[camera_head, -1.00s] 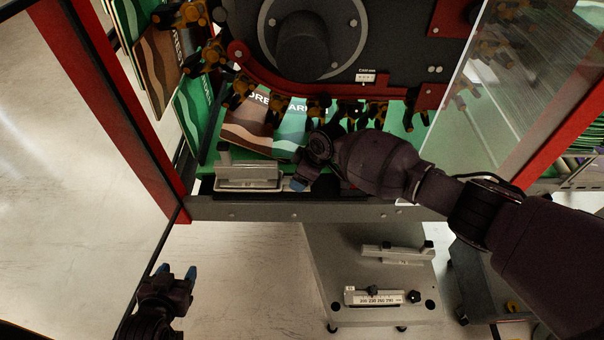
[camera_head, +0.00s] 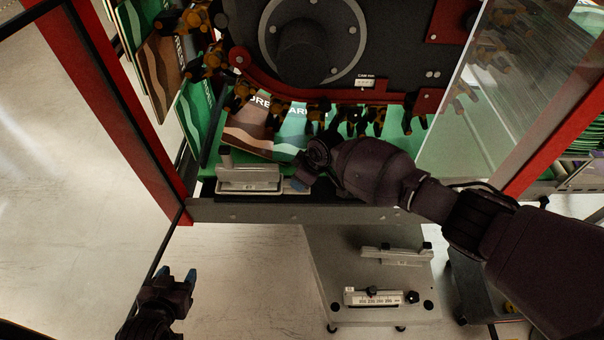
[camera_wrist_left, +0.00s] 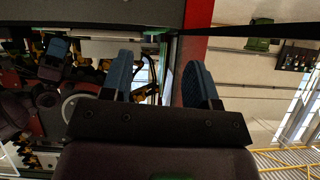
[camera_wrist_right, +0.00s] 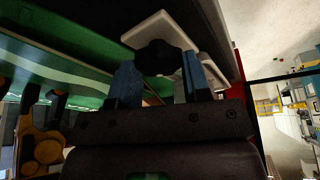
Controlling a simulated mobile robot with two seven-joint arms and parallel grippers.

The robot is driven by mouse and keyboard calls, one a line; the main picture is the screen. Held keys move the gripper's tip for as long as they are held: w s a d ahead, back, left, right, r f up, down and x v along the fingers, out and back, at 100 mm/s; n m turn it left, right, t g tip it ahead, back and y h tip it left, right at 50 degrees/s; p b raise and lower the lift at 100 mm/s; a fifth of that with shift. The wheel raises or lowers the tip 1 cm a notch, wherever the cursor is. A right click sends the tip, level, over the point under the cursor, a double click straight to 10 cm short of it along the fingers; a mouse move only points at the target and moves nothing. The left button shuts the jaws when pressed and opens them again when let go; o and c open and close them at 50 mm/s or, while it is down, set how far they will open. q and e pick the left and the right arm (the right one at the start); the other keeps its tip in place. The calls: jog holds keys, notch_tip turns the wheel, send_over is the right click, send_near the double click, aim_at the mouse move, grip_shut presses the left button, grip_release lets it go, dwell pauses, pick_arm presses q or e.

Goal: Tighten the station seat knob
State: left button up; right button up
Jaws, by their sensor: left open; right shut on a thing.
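The station seat is a pale metal block (camera_head: 250,178) on the front rail of the machine, with a small upright post at its left end. In the right wrist view a black knob (camera_wrist_right: 158,58) sits on a pale plate (camera_wrist_right: 160,30), between the blue fingertips of my right gripper (camera_wrist_right: 165,82). In the head view my right gripper (camera_head: 300,184) is at the right end of the block, shut on the knob, which its fingers hide there. My left gripper (camera_head: 178,278) is open and empty at the lower left, away from the seat; its spread fingers show in the left wrist view (camera_wrist_left: 160,82).
Above the seat hang several orange-and-black grippers (camera_head: 245,95) around a dark drum. Printed sheets (camera_head: 255,125) lie behind the seat. A grey stand (camera_head: 335,270) below carries a scaled gauge (camera_head: 372,297) and another metal block (camera_head: 395,256). Red posts flank the opening.

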jog(key=shift+s+r+m+h+p, duration=0.15)
jog(key=shift+m+h+p, duration=0.15)
jog(key=shift+m+p, duration=0.5)
jog(key=shift+m+t, duration=0.4)
jog(key=shift+m, duration=0.2)
jog(key=m+h, duration=0.1)
jog(key=m, duration=0.1)
jog(key=shift+a+m+t+p, duration=0.1)
jog(key=shift+m+t+p, duration=0.2)
jog(key=shift+t, duration=0.1)
pick_arm(q)
jog(key=shift+s+a+r, duration=0.1)
jog(key=shift+s+r, duration=0.4)
jog(key=shift+s, duration=0.05)
pick_arm(e)
jog(key=m, duration=0.2)
jog(key=m+h, duration=0.1)
jog(key=m, duration=0.2)
jog(key=shift+t+h, duration=0.3)
jog(key=o, duration=0.9)
jog(key=v, duration=1)
jog(key=shift+s+a+r, duration=0.1)
jog(key=shift+s+r, duration=0.1)
